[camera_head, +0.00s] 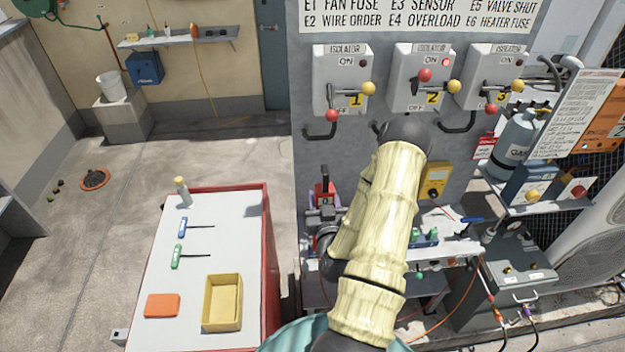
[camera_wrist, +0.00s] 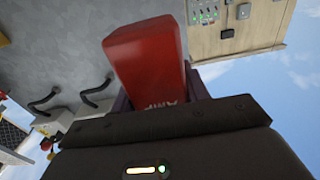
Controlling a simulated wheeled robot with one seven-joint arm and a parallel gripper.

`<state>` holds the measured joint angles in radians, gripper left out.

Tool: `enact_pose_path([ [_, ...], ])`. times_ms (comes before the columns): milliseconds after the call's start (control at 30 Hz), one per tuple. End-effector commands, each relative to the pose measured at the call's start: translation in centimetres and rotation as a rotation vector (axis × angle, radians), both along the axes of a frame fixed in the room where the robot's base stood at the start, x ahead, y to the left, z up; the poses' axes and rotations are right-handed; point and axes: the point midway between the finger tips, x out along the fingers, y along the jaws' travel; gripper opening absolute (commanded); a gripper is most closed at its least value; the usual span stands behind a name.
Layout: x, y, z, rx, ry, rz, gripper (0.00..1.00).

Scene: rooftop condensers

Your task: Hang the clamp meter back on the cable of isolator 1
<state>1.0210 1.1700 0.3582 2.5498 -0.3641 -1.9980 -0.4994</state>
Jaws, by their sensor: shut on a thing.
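The red clamp meter (camera_wrist: 150,60) fills the middle of the wrist view, with part of the lettering "AMP" showing. My gripper (camera_wrist: 160,98) is shut on it. In the head view my gripper (camera_head: 324,214) is low, left of my arm, with the red and black clamp meter (camera_head: 324,189) standing up from it. Isolator 1 (camera_head: 341,70) is on the grey panel well above the meter. Its short black cable (camera_head: 321,131) curves out below it, and the meter is apart from it. The meter's lower part is hidden in the gripper.
Isolators 2 (camera_head: 420,75) and 3 (camera_head: 488,78) are to the right, with similar black cables. A yellow meter (camera_head: 434,178) is on the panel behind my arm. A red-sided cart (camera_head: 247,215) with tools and a yellow tray (camera_head: 222,302) stands left. The floor beyond is mostly clear.

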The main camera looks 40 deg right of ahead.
Motion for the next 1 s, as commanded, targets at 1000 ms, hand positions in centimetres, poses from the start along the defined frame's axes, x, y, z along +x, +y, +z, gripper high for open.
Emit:
enact_pose_path([
  [1000,1.1,-1.4,0.4,-0.010,0.001,-0.011,0.13],
])
